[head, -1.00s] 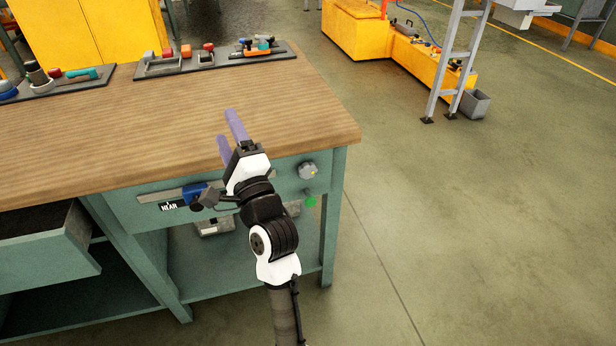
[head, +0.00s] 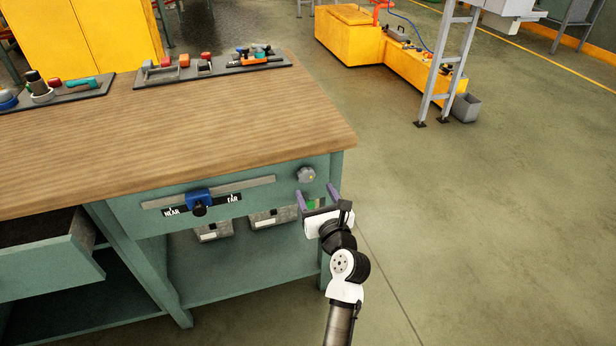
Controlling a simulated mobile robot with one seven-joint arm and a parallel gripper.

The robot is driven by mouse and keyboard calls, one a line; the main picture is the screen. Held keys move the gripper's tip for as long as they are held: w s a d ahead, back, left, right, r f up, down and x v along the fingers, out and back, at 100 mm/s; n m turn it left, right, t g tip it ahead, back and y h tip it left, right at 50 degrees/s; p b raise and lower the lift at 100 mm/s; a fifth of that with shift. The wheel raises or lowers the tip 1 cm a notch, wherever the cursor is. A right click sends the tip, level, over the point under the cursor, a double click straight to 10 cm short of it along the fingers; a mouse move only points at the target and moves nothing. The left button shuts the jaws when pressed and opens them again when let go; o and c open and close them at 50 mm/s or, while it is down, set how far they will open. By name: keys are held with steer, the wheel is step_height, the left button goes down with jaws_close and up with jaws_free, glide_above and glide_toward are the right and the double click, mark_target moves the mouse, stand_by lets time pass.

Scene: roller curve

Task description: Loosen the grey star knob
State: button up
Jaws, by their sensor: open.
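The grey star knob (head: 306,175) sits on the green front panel of the bench, near its right end, just under the wooden top. My gripper (head: 318,198) is in front of the bench's right corner, a little below and to the right of the knob in the picture. Its two purple fingers are spread apart with nothing seen held between them. The knob is in full view and I see no contact with it. A small green part (head: 314,204) shows between the fingers, partly hidden by my gripper.
A blue slider (head: 199,200) on a metal rail, with NEAR and FAR labels, is left of the knob. Two grey bins (head: 272,219) hang below. A drawer (head: 60,262) stands open at left. The floor (head: 480,230) right of the bench is clear.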

mark_target(307, 177)
steer(key=x, duration=0.6)
steer(key=shift+w+a, duration=0.1)
steer(key=shift+w, duration=0.25)
steer(key=c, duration=1)
